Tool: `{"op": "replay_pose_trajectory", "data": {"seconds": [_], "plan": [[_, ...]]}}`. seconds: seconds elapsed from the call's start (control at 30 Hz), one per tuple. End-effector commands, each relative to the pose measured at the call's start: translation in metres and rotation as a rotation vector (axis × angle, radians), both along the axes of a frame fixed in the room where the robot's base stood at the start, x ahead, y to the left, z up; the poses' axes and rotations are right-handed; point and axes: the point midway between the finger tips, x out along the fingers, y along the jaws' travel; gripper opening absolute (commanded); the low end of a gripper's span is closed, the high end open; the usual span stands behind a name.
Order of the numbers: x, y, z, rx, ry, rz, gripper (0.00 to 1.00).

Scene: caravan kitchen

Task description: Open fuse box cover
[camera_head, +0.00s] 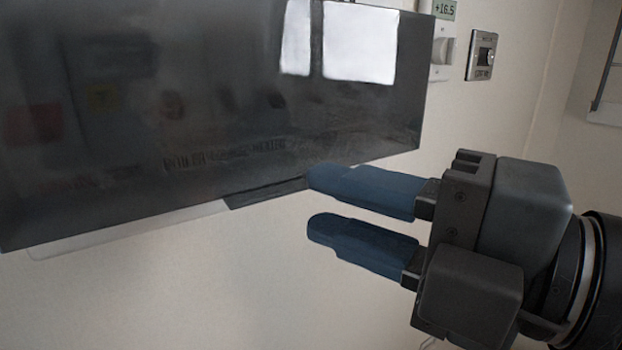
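The fuse box cover (210,110) is a large, dark, glossy panel on the wall, filling the upper left of the head view. Faint lettering shows near its lower middle, and windows reflect in it. A dark strip (265,192) juts from under its lower edge, beside a pale edge (130,232) behind the cover. My gripper (315,203) comes in from the right, just below the lower edge. Its two blue fingers are apart with nothing between them. The upper fingertip overlaps the right end of the dark strip in the picture; I cannot tell whether they touch.
A pale wall (200,300) lies behind and below the cover. The space below the gripper's fingers looks clear.

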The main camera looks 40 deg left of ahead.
Motion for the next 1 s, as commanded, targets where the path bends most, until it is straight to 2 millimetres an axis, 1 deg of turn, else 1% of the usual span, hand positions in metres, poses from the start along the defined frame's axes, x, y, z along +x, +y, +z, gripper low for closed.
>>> {"op": "replay_pose_trajectory", "data": {"seconds": [0.03,0.2,0.33,0.57,0.87,0.9,1.0], "plan": [[-0.001,0.008,0.002,-0.001,0.002,0.003,0.3],[0.0,0.025,0.001,0.0,0.001,0.0,0.3],[0.0,0.031,0.0,0.0,0.002,-0.001,0.3],[0.0,0.031,-0.001,0.0,0.001,-0.002,0.3],[0.0,0.031,0.0,0.0,0.001,-0.002,0.02],[0.0,0.031,0.0,0.0,0.001,-0.002,0.0],[0.0,0.031,-0.001,0.0,0.001,-0.002,0.0]]}}
